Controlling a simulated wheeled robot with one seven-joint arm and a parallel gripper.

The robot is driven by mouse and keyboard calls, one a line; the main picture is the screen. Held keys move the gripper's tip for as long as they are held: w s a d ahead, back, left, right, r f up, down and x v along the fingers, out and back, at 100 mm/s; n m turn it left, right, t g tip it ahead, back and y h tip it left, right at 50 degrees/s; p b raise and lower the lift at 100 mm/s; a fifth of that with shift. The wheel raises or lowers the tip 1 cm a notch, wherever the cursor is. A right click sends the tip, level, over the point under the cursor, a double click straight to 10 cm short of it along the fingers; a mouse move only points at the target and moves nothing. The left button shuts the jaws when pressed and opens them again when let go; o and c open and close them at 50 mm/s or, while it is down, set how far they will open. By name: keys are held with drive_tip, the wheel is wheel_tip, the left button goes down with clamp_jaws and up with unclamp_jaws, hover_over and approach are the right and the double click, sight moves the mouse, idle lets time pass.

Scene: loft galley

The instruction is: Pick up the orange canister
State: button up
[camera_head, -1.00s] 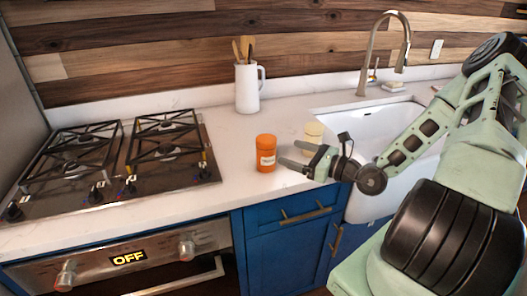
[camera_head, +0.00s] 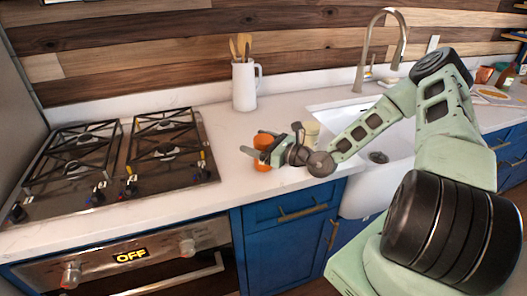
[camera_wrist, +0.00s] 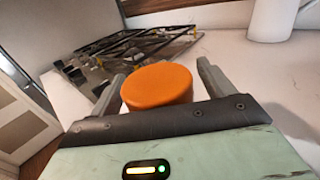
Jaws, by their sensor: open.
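The orange canister (camera_head: 263,142) stands upright on the white counter, to the right of the stove. My gripper (camera_head: 252,153) is at the canister and hides its middle, label included, in the head view. In the wrist view the canister's round orange lid (camera_wrist: 157,85) sits between the two grey fingers of my gripper (camera_wrist: 163,80). The fingers are open, one on each side of it. I cannot tell whether either finger touches it.
A pale cream canister (camera_head: 308,126) stands just right of the orange one, partly behind my gripper. A white jug (camera_head: 244,88) with wooden utensils stands at the back. The gas stove (camera_head: 115,158) is to the left, the sink (camera_head: 375,170) to the right.

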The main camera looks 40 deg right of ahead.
drive_tip(key=c, duration=1.2)
drive_tip(key=shift+r, duration=0.1)
